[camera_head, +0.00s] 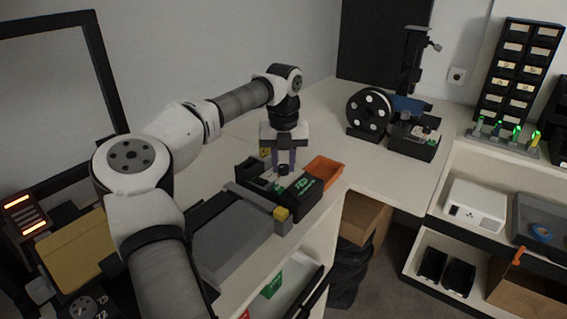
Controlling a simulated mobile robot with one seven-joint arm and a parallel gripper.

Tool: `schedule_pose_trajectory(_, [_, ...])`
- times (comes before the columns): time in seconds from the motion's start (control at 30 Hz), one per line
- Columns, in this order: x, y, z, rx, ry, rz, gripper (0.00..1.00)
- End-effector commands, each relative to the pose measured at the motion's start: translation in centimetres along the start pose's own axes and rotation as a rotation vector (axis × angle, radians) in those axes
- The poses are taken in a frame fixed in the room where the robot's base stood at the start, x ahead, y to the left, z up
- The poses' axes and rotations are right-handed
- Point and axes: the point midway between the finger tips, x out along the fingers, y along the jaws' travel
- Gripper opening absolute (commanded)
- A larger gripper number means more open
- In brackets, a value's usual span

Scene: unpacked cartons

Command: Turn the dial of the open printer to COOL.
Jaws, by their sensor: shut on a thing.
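My gripper (284,160) points down over a small black box-shaped unit (309,190) with green markings on its side, on the white bench. Its fingers are shut on a small dark round knob (283,169) on top of this unit, which seems to be the dial. The dial's pointer and any COOL label are too small to read. An open-frame printer (409,105) with a dark upright column stands at the back of the bench, beside a black spool (369,110). I cannot tell which machine the task calls the open printer.
An orange tray (325,170) lies right beside the black unit. The bench (359,165) is clear between the orange tray and the spool. A drawer tower (521,70) stands at the right.

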Motion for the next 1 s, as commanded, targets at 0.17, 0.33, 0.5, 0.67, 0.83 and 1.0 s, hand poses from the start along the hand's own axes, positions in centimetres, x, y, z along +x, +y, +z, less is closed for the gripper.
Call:
schedule_pose_trajectory(0.17, [-0.01, 0.02, 0.00, -0.075, 0.000, 0.001, 0.04])
schedule_pose_trajectory(0.33, [-0.02, 0.02, 0.00, -0.112, 0.000, 0.001, 0.04])
schedule_pose_trajectory(0.5, [-0.02, 0.03, 0.00, -0.125, 0.000, 0.001, 0.04])
schedule_pose_trajectory(0.67, [-0.03, 0.02, 0.00, -0.126, 0.000, 0.000, 0.04])
schedule_pose_trajectory(0.83, [-0.03, 0.02, 0.00, -0.125, 0.000, 0.000, 0.29])
schedule_pose_trajectory(1.0, [-0.02, 0.01, 0.00, -0.124, 0.000, 0.000, 0.48])
